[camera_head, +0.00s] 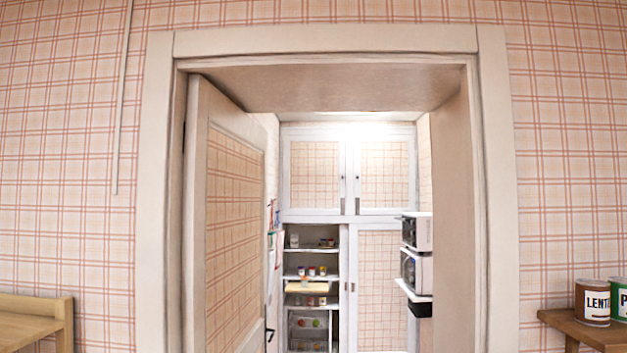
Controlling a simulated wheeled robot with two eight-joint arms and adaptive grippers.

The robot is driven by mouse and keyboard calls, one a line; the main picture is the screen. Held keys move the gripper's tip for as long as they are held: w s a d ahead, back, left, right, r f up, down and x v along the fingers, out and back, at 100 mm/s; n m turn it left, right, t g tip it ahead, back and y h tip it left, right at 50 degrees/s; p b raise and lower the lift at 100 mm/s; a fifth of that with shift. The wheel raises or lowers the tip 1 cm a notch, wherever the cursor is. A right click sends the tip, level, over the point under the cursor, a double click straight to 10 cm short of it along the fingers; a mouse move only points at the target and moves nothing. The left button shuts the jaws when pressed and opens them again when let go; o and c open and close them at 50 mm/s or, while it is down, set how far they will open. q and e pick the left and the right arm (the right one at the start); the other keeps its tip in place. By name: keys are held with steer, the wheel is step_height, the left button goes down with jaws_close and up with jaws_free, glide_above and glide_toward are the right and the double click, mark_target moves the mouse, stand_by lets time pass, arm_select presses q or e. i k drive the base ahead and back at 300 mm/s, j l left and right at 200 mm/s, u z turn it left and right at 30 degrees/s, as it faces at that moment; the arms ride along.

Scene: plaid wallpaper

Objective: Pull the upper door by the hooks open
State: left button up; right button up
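The upper cupboard has two doors with plaid panels and white frames, seen far off through the doorway. The upper left door (315,175) and the upper right door (385,175) both look shut. Neither of my grippers is in view.
An open plaid-panelled room door (235,220) stands at the doorway's left. Beyond are open food shelves (312,275), a closed lower door (383,285) and appliances on wall shelves (417,270). Wooden furniture (35,318) is at left; a table (580,330) with cans (593,303) is at right.

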mark_target(315, 166)
steer(key=i, duration=2.8)
steer(key=i+z, duration=0.1)
steer(key=i, duration=1.3)
steer(key=i+j, duration=0.2)
steer(key=i, duration=1.2)
